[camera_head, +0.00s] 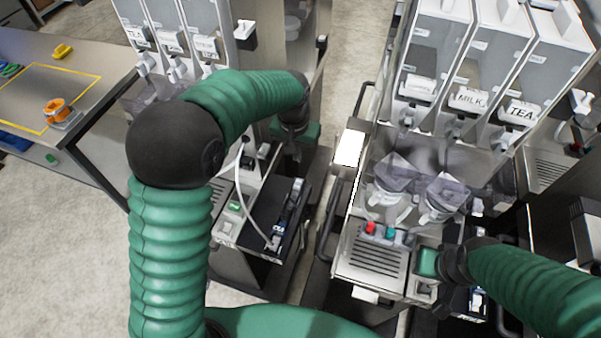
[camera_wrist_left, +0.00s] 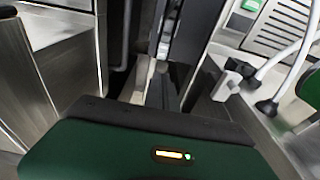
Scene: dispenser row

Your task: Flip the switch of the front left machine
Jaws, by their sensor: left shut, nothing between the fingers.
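The left machine (camera_head: 222,195) has labelled dispensers at its top and a low tray with a white hose in the head view. A small green part (camera_head: 235,205) shows on its front panel; I cannot tell whether it is the switch. My left gripper (camera_head: 298,132) is shut and empty, pointing down beside this machine's right side. In the left wrist view its green body fills the bottom, and a small pale lever-like part (camera_wrist_left: 227,85) lies right of it, apart from the body.
The right machine (camera_head: 375,262) has dispensers marked MILK and TEA, plus red (camera_head: 370,228) and teal (camera_head: 389,232) buttons above a grille. A narrow gap with dark bars separates the machines. A table (camera_head: 90,70) stands at far left.

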